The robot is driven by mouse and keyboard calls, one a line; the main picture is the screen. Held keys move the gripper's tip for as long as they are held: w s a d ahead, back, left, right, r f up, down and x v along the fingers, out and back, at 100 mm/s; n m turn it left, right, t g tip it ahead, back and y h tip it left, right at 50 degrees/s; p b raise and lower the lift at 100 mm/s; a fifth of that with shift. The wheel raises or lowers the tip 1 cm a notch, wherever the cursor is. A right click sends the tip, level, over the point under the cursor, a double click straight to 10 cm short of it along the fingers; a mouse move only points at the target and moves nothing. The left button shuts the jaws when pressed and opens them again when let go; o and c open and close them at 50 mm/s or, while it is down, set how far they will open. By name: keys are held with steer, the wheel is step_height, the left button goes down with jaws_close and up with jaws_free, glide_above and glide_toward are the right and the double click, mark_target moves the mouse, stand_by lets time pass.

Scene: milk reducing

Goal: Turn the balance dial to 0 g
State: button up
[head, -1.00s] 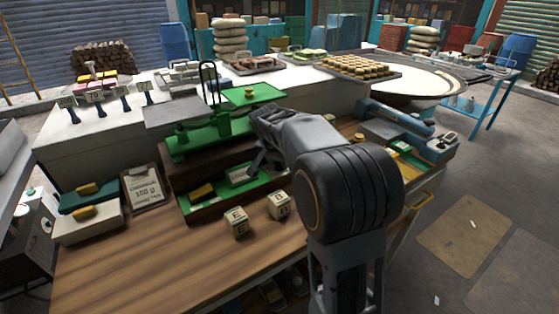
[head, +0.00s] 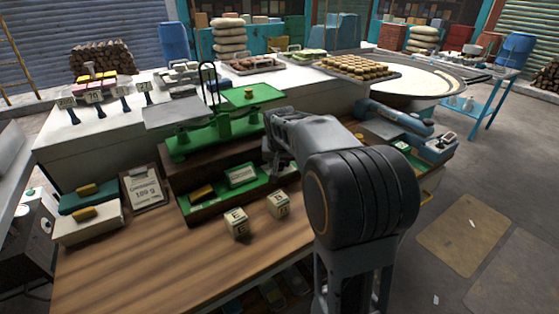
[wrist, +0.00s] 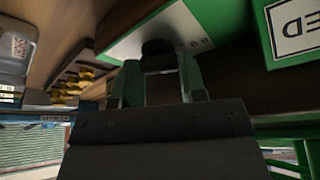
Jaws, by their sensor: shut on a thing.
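The green balance (head: 205,138) stands on a dark wooden base, with one grey pan (head: 172,112) and one green pan (head: 252,94). My gripper (head: 270,160) is low at the balance's right end in the head view. In the wrist view my gripper (wrist: 158,68) has its two fingers on either side of a dark round dial (wrist: 158,47) and is shut on it. The dial sits on a pale plate (wrist: 125,45) with small marks, some like zeros. The dial's pointer and setting cannot be made out. In the head view my arm hides the dial.
A green tray (head: 222,206) with a small card lies before the balance. Two lettered cubes (head: 236,222) stand on the wooden counter (head: 150,262). A clipboard card (head: 146,190) with a gram figure leans at left. Blue equipment (head: 400,122) lies at right.

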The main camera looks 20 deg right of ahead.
stand_by(0.3)
steer(key=o, duration=0.6)
steer(key=shift+o, duration=0.2)
steer(key=shift+r, duration=0.15)
steer(key=v, duration=1.3)
steer(key=shift+s+r+p, duration=0.2)
steer(key=shift+s+p, duration=0.05)
steer(key=shift+p, duration=0.05)
